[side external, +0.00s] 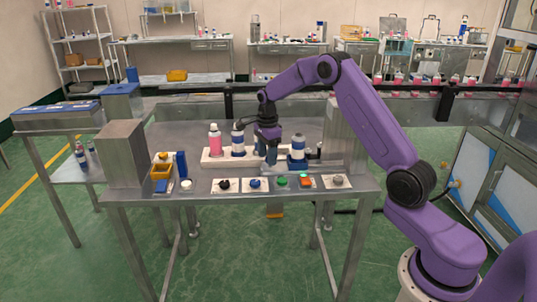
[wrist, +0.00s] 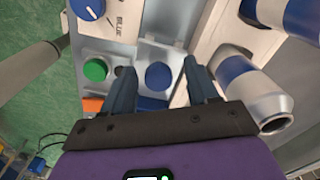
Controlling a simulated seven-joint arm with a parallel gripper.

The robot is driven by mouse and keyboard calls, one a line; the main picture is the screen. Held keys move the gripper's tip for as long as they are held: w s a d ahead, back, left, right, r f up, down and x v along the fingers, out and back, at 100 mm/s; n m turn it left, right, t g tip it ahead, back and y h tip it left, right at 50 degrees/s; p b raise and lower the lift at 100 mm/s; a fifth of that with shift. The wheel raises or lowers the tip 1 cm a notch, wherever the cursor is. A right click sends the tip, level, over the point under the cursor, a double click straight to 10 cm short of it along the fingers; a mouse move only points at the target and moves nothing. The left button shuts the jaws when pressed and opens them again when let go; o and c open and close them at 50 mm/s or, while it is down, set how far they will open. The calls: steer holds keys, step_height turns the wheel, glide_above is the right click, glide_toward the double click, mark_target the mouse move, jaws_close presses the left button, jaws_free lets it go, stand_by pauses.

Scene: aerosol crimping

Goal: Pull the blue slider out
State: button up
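My gripper (side external: 266,155) points down at the middle of the table, between the white and blue bottles. In the wrist view its two fingers (wrist: 158,66) are apart. A round blue knob (wrist: 158,75) on a grey plate shows between them, with no clear contact. A blue block (wrist: 152,103) lies just below the knob in that view, partly hidden by my gripper; I take the knob and block as the blue slider, but cannot be sure. In the side view a blue block (side external: 297,164) stands right of my gripper under a white and blue bottle (side external: 297,145).
A pink bottle (side external: 215,140) and another white and blue bottle (side external: 238,143) stand on a white base left of my gripper. Along the front edge are a blue dial (side external: 255,183), a green button (side external: 282,181) and an orange button (side external: 305,180). A metal box (side external: 121,155) stands at left.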

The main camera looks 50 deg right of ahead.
step_height(320, 180, up, 17)
steer(key=shift+r, duration=0.2)
stand_by(0.5)
steer(key=shift+s+a, duration=0.1)
stand_by(0.3)
steer(key=s+a+f+n, duration=0.1)
steer(key=s+a+n, duration=1.55)
steer(key=a, duration=0.35)
steer(key=s+f+n, duration=0.3)
steer(key=s+n, duration=0.6)
steer(key=s, duration=0.3)
steer(key=s+f+n, duration=0.4)
steer(key=s+n, duration=0.5)
steer(key=s, duration=0.4)
steer(key=shift+d, duration=0.45)
